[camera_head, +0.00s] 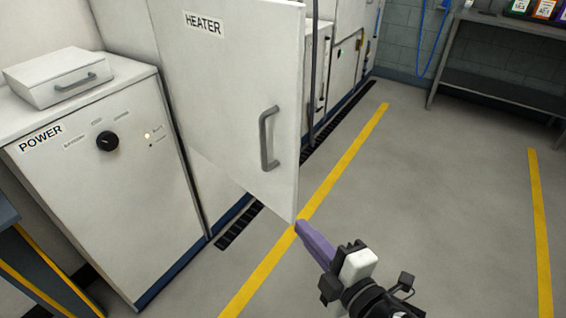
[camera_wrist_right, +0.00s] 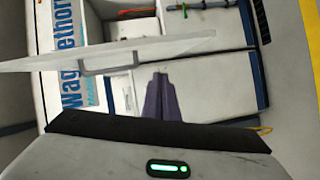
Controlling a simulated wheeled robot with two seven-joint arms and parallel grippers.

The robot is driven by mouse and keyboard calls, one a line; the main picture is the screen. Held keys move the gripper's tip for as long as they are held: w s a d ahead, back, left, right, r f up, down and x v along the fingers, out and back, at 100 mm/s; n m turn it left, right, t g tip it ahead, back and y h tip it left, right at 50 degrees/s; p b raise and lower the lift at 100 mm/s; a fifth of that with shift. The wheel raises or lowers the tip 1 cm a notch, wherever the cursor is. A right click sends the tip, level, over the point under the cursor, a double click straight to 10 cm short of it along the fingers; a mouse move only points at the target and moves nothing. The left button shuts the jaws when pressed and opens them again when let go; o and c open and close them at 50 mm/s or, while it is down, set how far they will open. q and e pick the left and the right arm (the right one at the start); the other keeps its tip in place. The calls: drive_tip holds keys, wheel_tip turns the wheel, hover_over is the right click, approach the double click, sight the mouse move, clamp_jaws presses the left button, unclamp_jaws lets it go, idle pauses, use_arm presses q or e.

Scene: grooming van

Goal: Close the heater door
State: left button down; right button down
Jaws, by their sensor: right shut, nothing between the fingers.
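The heater door (camera_head: 230,90) is a white panel labelled HEATER, and it stands open, swung out over the floor. Its grey handle (camera_head: 268,138) is on the face toward me, near the free edge. In the right wrist view the door (camera_wrist_right: 160,48) shows nearly edge-on, with its handle (camera_wrist_right: 108,66) below it. My right gripper (camera_head: 299,226) has purple fingers, shut and empty, at the door's lower free corner. I cannot tell whether they touch it. The fingers also show in the right wrist view (camera_wrist_right: 160,78). My left gripper is not in view.
A white POWER cabinet (camera_head: 110,170) with a black knob stands left of the door, with a white box (camera_head: 65,78) on top. More white cabinets (camera_head: 343,65) stand behind. A dark bench (camera_head: 500,85) is at the back right. The grey floor (camera_head: 440,190) on the right is clear.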

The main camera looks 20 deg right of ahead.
sight(288, 171)
wheel_tip(288, 171, up, 5)
drive_tip(key=a+n+t+y, duration=0.1)
drive_tip(key=n, duration=0.2)
drive_tip(key=w+p, duration=0.1)
drive_tip(key=w, duration=0.3)
drive_tip(key=w+p, duration=0.1)
drive_tip(key=w, duration=0.3)
drive_tip(key=w+p, duration=0.1)
drive_tip(key=w, duration=0.2)
drive_tip(key=shift+w+d+r, duration=0.2)
drive_tip(key=shift+w+r, duration=0.15)
drive_tip(key=shift+w, duration=0.05)
drive_tip(key=shift+w+d, duration=0.2)
drive_tip(key=shift+d, duration=0.15)
drive_tip(key=shift+d, duration=0.15)
